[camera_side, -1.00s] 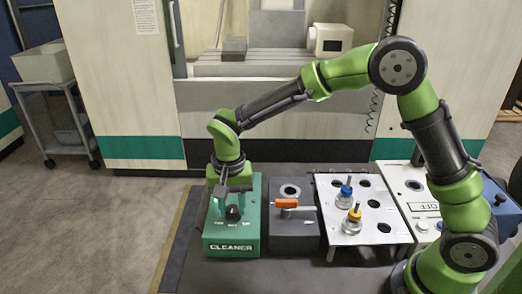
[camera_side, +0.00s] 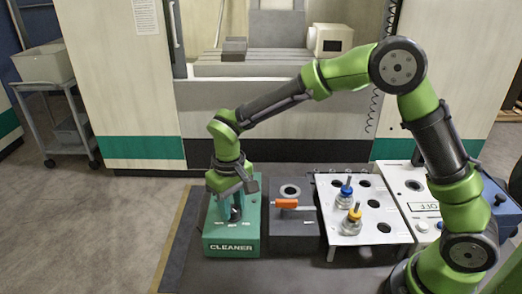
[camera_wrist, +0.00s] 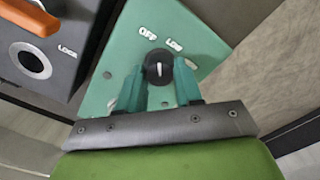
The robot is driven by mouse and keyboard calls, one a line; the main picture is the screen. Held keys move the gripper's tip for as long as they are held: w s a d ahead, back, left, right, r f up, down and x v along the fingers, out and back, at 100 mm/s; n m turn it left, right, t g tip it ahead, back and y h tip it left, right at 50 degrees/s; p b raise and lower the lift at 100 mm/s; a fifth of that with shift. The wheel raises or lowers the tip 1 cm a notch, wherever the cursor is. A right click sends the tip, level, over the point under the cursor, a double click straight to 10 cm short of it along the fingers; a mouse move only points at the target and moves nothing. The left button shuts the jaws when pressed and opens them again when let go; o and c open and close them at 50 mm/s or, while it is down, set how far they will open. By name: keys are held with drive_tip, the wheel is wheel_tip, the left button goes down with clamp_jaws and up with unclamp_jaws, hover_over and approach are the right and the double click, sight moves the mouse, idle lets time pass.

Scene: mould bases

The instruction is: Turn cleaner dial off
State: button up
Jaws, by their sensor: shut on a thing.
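The green cleaner box (camera_side: 230,243) stands at the left end of the row of units, marked CLEANER on its front. Its round black dial (camera_wrist: 158,67) with a white mark shows in the wrist view, beside the labels OFF (camera_wrist: 147,33) and LOW (camera_wrist: 173,45). A further label is partly hidden by a finger. I cannot tell surely which label the mark points to. My gripper (camera_wrist: 158,80) points down at the box, its teal fingers shut on the dial from both sides. In the side view my gripper (camera_side: 236,212) largely hides the dial.
A dark grey unit (camera_side: 294,238) with an orange handle (camera_side: 294,203) stands close to the right of the cleaner. Beyond it is a metal plate (camera_side: 350,236) with holes and two knobbed pieces. A white box (camera_side: 411,190) marked OFF is farther right. Floor left of the cleaner is clear.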

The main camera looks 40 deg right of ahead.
sight(232, 208)
drive_tip(key=shift+n, duration=2)
drive_tip(key=o, duration=1)
drive_tip(key=shift+r, duration=0.1)
wheel_tip(232, 208, up, 17)
drive_tip(key=shift+f, duration=0.1)
